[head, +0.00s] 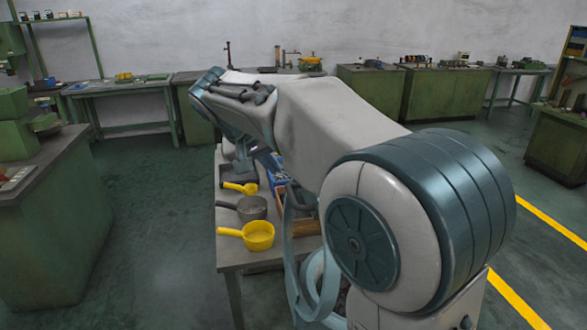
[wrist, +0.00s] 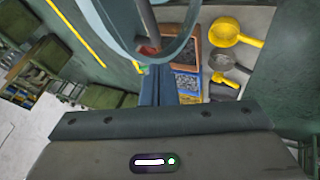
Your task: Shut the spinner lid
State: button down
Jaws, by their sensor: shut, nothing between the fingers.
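No lid that I can name for certain shows in either view. A pale blue curved band (head: 291,245) loops down at the table's right side in the head view, partly behind my arm. A pale blue arc (wrist: 178,52) crosses the top of the wrist view, beyond my fingers. I cannot tell whether either belongs to the spinner. My gripper (wrist: 158,72) is shut and empty, its dark fingers above the table beside the small trays. In the head view, my arm hides most of the gripper and the area behind it.
A table (head: 230,252) carries a yellow pan (head: 259,237), a grey pan (head: 252,208), a yellow scoop (head: 241,188), and a wooden tray (head: 307,228). The wrist view shows a blue tray (wrist: 203,84). A green cabinet (head: 60,225) stands left, with open floor between.

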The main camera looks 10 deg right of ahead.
aim_at(296, 184)
jog(key=d+f, duration=0.1)
jog(key=d+p, duration=0.1)
jog(key=w+d+f, duration=0.1)
jog(key=d, duration=0.1)
jog(key=shift+d+f, duration=0.1)
jog(key=shift+f, duration=0.25)
jog(key=shift+d+f, duration=0.2)
jog(key=shift+d, duration=0.3)
jog(key=shift+d, duration=0.15)
